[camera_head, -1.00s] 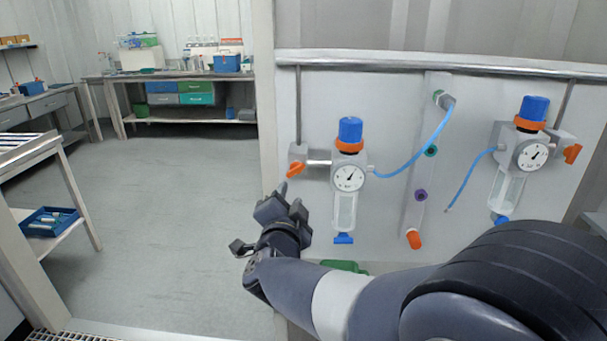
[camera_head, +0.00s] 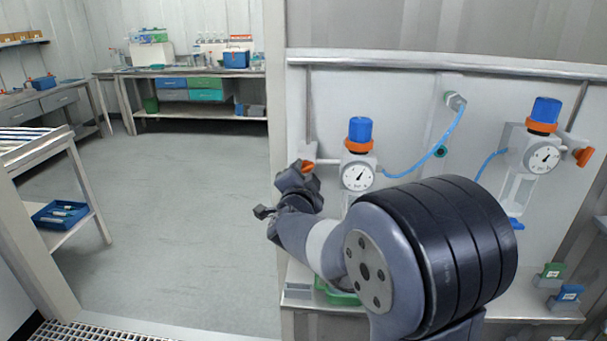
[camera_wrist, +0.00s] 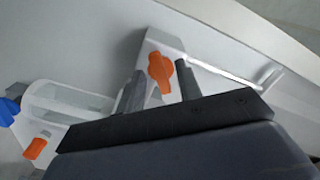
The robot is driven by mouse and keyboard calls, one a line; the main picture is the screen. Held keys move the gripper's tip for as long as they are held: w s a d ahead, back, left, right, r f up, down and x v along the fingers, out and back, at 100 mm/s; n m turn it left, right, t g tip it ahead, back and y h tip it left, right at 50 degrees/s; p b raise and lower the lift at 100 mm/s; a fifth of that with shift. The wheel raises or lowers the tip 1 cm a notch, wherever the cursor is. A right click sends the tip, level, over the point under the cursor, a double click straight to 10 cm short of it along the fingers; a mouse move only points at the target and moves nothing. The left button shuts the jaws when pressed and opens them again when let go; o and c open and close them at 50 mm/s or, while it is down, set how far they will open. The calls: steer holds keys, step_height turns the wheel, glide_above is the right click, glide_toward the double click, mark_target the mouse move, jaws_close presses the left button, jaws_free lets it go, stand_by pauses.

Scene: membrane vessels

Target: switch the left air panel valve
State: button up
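The left air panel valve has an orange handle (camera_head: 308,167) on a grey block at the left edge of the wall panel. My gripper (camera_head: 297,176) is right at it in the head view and partly covers it. In the wrist view the orange handle (camera_wrist: 161,72) shows between the two dark fingertips of my gripper (camera_wrist: 160,82). The fingers are apart, with a visible gap to the handle on the right side; contact on the left cannot be told. The left regulator (camera_head: 359,150), with blue knob and round gauge, is just right of the valve.
A second regulator (camera_head: 541,140) with its own orange handle (camera_head: 584,156) is at the right of the panel. A blue hose (camera_head: 420,165) runs between the fittings. Open floor (camera_head: 170,220) lies to the left.

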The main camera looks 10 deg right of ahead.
steer(key=shift+c, duration=0.4)
steer(key=c, duration=0.5)
steer(key=n+p, duration=0.1)
steer(key=n, duration=0.2)
steer(key=shift+p, duration=0.4)
steer(key=n+p, duration=0.2)
steer(key=n, duration=0.3)
steer(key=shift+n, duration=0.3)
steer(key=shift+f, duration=0.1)
steer(key=o, duration=0.6)
